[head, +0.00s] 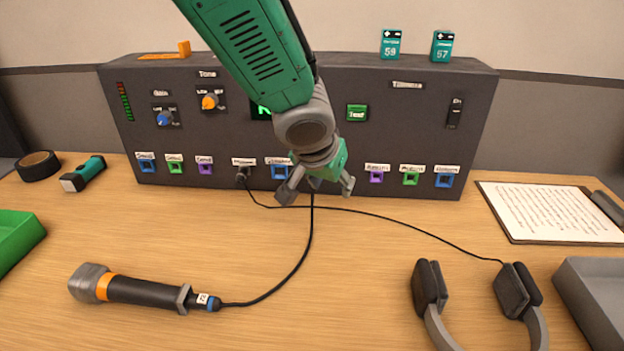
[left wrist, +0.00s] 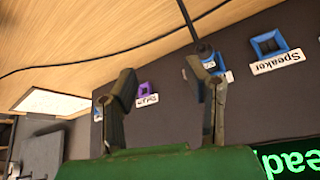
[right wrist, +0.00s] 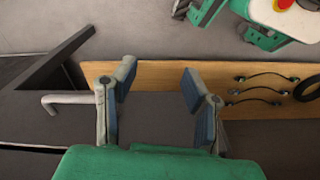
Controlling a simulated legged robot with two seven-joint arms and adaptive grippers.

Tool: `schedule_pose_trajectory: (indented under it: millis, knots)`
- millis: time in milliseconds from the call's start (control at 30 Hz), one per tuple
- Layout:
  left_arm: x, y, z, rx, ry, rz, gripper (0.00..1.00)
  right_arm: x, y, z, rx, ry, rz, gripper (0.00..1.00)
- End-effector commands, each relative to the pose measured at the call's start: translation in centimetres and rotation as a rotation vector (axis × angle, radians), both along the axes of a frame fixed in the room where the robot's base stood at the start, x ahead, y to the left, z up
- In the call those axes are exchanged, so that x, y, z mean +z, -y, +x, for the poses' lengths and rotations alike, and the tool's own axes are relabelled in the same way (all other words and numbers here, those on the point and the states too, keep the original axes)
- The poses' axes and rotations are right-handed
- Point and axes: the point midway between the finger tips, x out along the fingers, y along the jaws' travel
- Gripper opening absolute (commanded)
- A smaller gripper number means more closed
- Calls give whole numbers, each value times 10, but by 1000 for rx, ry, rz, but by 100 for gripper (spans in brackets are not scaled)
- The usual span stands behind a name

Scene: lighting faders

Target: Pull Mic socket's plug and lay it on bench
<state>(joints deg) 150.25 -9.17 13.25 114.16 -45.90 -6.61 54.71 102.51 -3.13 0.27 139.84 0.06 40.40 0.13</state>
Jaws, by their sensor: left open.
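The microphone (head: 145,291) lies on the bench (head: 200,240) at the left front. Its black cable runs up to the panel behind my left gripper (head: 316,190), which hides the Mic socket and plug in the head view. In the left wrist view, a dark plug (left wrist: 205,51) with the cable leading from it sits at the panel beside the tip of one finger. My left gripper (left wrist: 168,88) is open and empty, its fingers close to the panel. My right gripper (right wrist: 158,85) is open and empty, away from the panel; it is not in the head view.
The headphones (head: 430,288) lie at the right front, their cable running to another plug (head: 243,173) left of my left gripper. A clipboard (head: 548,212) and grey tray (head: 590,290) are at the right. The middle front bench is clear.

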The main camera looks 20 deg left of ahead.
Motion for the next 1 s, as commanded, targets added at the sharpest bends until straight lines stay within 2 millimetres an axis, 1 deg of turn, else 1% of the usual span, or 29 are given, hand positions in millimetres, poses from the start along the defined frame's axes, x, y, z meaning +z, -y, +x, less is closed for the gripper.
schedule_pose_trajectory:
  millis: [33,100,200,300,367,533,800,1000]
  knots:
    - [5,-8,1,81,10,0,42,-10,0,0,0,0,0,40]
    - [15,-18,1,190,24,1,42,-15,0,0,0,0,0,40]
    - [27,-29,1,304,49,-1,42,-20,0,0,0,0,0,40]
    - [33,-35,2,364,64,-3,42,-22,0,0,0,0,0,40]
    - [33,-37,2,380,68,-4,42,-23,0,0,0,0,0,40]
    - [21,-39,10,384,67,-6,42,-30,0,0,0,0,0,40]
    - [-13,-45,30,384,66,-5,42,-48,0,0,0,0,0,40]
    - [-31,-49,43,383,67,-5,42,-61,0,0,0,0,0,40]
